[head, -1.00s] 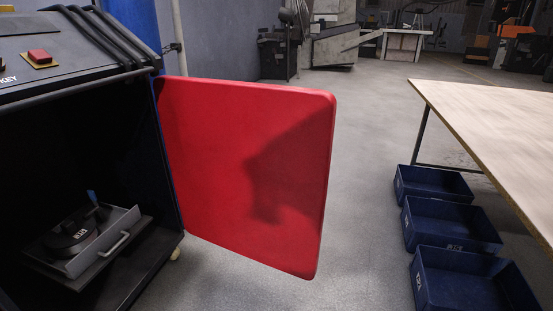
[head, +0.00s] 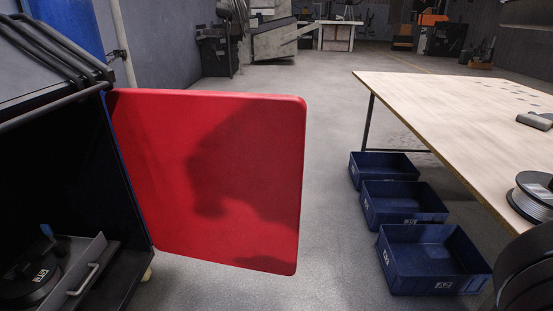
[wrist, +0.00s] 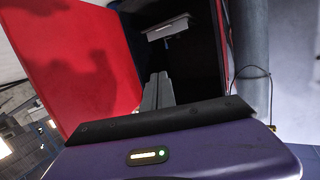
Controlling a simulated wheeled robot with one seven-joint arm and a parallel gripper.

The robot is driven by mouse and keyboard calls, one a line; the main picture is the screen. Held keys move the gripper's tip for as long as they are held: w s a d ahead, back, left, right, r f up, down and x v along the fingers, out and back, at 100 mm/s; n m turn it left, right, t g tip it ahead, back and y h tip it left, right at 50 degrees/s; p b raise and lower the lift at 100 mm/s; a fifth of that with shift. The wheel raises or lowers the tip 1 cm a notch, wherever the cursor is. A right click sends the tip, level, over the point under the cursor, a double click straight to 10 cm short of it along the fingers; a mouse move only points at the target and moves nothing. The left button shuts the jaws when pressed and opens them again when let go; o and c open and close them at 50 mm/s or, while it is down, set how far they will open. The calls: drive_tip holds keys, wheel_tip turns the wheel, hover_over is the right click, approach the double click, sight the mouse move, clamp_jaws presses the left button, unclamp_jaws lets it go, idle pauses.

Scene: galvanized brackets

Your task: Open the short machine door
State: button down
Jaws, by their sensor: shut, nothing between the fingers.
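A dark shadow falls on the door. In the wrist view the door (wrist: 85,60) is at the left, beside the dark opening (wrist: 200,60). My gripper (wrist: 158,78) shows there as grey fingers close together, shut and empty, in front of the opening. No contact with the door shows. My gripper is not visible in the head view.
A grey drawer (head: 88,270) sits low inside the cabinet. A wooden table (head: 450,115) stands at the right, with a spool (head: 535,197) on it. Blue bins (head: 430,262) are on the floor by the table. Grey floor (head: 325,185) is clear between door and bins.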

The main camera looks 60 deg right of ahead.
sight(281, 159)
drive_tip(key=w+d+r+m+h+p, duration=0.65)
drive_tip(key=w+r+m+p, duration=0.3)
drive_tip(key=m, duration=0.25)
drive_tip(key=w+d+r+m+h+p, duration=0.6)
drive_tip(key=w+d+r+m+p, duration=0.3)
drive_tip(key=m, duration=0.3)
drive_tip(key=w+d+r+m+g+h+p, duration=0.35)
drive_tip(key=d+m, duration=0.25)
drive_tip(key=m, duration=0.4)
drive_tip(key=s+d+f+m+g+p, duration=0.1)
drive_tip(key=s+d+f+m+g, duration=0.15)
drive_tip(key=f+m+g, duration=0.4)
drive_tip(key=s+d+f+m+g, duration=0.1)
drive_tip(key=d+f+m, duration=0.25)
drive_tip(key=m, duration=0.65)
drive_tip(key=shift+n, duration=0.25)
drive_tip(key=x, duration=1.3)
drive_tip(key=shift+s+d+r, duration=0.2)
drive_tip(key=shift+d+r, duration=0.05)
drive_tip(key=shift+d, duration=0.25)
drive_tip(key=shift+d, duration=0.1)
